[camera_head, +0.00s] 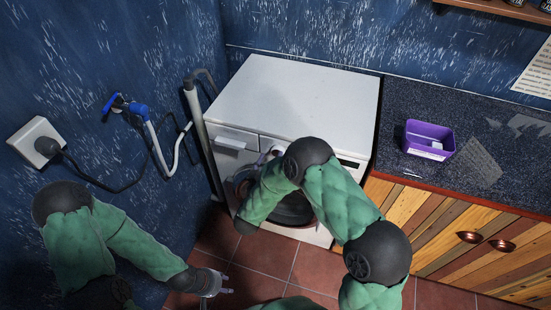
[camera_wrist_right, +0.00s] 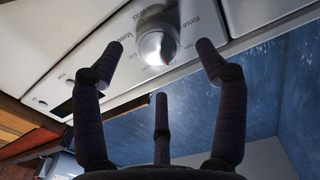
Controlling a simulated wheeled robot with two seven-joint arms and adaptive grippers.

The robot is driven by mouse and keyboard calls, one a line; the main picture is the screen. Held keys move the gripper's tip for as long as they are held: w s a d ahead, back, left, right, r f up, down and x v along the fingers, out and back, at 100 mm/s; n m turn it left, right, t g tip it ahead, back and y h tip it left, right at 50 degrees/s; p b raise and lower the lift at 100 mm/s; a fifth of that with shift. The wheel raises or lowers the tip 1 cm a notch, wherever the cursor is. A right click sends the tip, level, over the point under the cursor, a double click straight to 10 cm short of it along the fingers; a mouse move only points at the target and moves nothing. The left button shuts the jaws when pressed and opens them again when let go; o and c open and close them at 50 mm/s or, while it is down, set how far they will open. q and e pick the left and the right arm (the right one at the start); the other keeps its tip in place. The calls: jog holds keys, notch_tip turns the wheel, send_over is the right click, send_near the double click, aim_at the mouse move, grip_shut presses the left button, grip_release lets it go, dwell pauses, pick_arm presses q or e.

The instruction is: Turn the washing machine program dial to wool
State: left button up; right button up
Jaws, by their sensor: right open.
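The white washing machine (camera_head: 300,98) stands against the wall, its control panel facing the front. The silver round program dial (camera_wrist_right: 156,45) shows in the right wrist view, with printed labels around it, among them Rinse and Mixed. My right gripper (camera_wrist_right: 160,47) is open, its dark fingers spread on either side of the dial with a third finger below in the picture. I cannot tell whether any finger touches it. In the head view my right arm covers much of the panel. My left gripper (camera_head: 220,284) hangs low at the left over the floor, away from the machine; its jaw is too small to judge.
A detergent drawer (camera_head: 236,142) is at the panel's left. Hoses and a pipe (camera_head: 198,130) run beside the machine on the left. A dark counter (camera_head: 400,100) with a purple box (camera_head: 428,139) adjoins it on the right. Red floor tiles (camera_head: 265,258) lie in front.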

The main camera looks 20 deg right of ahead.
jog(key=shift+b+x, duration=0.4)
jog(key=shift+x, duration=1.2)
jog(key=shift+r, duration=0.1)
jog(key=c, duration=1.1)
